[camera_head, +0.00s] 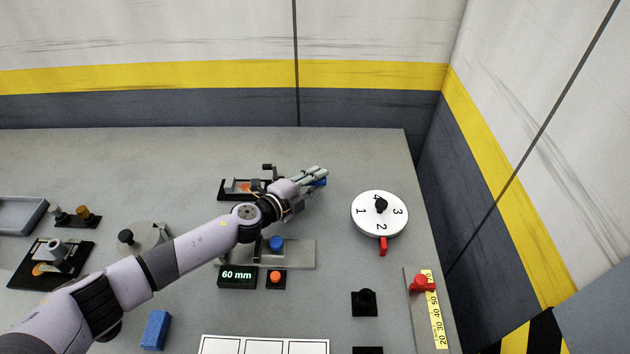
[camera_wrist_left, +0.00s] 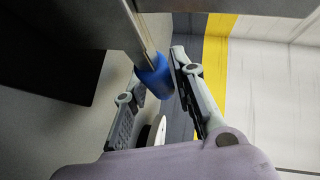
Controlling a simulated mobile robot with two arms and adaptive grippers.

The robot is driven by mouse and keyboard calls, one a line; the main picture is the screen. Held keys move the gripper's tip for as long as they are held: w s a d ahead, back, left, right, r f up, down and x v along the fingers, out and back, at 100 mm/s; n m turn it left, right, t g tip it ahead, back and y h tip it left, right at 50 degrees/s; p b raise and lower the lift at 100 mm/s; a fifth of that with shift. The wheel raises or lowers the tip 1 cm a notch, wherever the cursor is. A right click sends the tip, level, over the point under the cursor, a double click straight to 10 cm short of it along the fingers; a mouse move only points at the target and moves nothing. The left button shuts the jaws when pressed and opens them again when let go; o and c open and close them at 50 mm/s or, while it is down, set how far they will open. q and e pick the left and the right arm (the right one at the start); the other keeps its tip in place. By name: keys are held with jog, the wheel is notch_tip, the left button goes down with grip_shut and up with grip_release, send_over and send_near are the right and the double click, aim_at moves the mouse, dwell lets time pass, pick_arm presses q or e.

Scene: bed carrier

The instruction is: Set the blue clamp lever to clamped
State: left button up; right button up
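The blue clamp lever shows only by its blue handle (camera_head: 320,183), at the right end of a black clamp fixture (camera_head: 229,195). My left gripper (camera_head: 318,175) is at the handle and hides most of the lever. In the left wrist view the blue handle (camera_wrist_left: 153,76) lies between the two fingertips of my left gripper (camera_wrist_left: 157,70). The fingers stand about a handle's width apart. A thin dark gap seems to show beside the right finger, so a firm grip cannot be told. The lever's setting is hidden. My right gripper is not in view.
A white numbered dial (camera_head: 368,223) with a red pointer stands right of the gripper. A metal plate with a blue knob (camera_head: 277,243), a 60 mm display (camera_head: 237,275) and an orange button (camera_head: 276,277) lie nearer. The bench behind the clamp is clear up to the wall.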

pick_arm(q)
grip_shut()
dwell(0.4)
jog(key=shift+f, duration=0.15)
jog(key=r+n+h+b, duration=0.1)
jog(key=b, duration=0.3)
jog(key=shift+t, duration=0.3)
jog(key=shift+a+r+h+b, duration=0.1)
jog(key=shift+r+h+b, duration=0.2)
jog(key=shift+r+b, duration=0.05)
jog(key=shift+r+n+t, duration=0.3)
jog(key=shift+r+n, duration=0.1)
